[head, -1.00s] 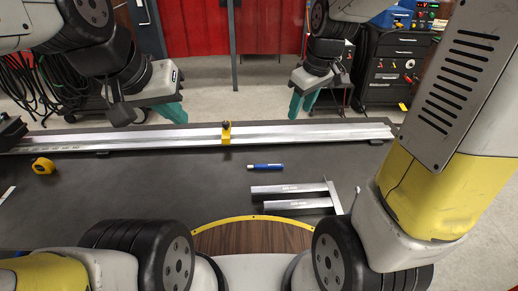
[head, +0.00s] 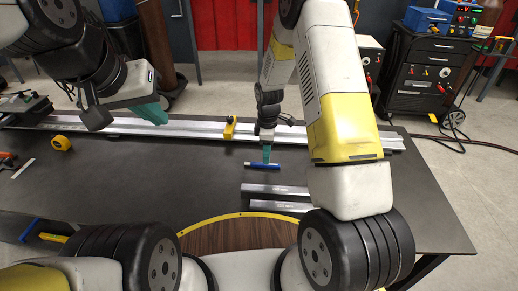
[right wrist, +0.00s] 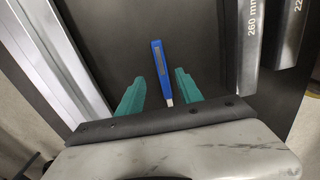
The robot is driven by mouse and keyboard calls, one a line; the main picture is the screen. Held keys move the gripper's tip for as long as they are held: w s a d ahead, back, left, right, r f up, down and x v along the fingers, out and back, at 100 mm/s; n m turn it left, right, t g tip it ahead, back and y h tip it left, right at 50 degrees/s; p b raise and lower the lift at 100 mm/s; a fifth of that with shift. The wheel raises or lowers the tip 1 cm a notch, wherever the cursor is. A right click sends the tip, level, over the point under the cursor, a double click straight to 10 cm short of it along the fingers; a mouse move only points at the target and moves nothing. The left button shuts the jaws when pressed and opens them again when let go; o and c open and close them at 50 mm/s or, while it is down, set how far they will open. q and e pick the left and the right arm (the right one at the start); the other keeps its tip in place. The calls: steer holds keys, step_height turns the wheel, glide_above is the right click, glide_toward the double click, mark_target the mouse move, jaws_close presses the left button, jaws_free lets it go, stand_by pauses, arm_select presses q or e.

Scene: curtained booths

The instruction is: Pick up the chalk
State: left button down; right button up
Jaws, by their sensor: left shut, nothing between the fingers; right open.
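The chalk (head: 262,165) is a slim blue stick with a white tip, lying on the dark table. In the right wrist view the chalk (right wrist: 161,68) runs lengthwise between the two teal fingers, with its white end toward the gripper's palm. My right gripper (head: 267,153) points down over the chalk in the head view, and its fingers are open (right wrist: 159,75). I cannot tell whether the fingertips touch the table. My left gripper (head: 152,112) is shut and empty, held up at the left over the far side of the table.
Grey steel angle pieces (head: 276,190) lie just nearer than the chalk. A long metal rail (head: 180,128) with a yellow clamp (head: 230,128) crosses the table's far side. A yellow tape measure (head: 61,143) sits at the left. The table's middle left is clear.

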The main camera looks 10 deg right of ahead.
mark_target(262, 165)
step_height(262, 165, down, 4)
steer(key=shift+s+f, duration=0.15)
steer(key=shift+f, duration=0.05)
steer(key=shift+a, duration=0.1)
steer(key=shift+c, duration=0.4)
jaws_close()
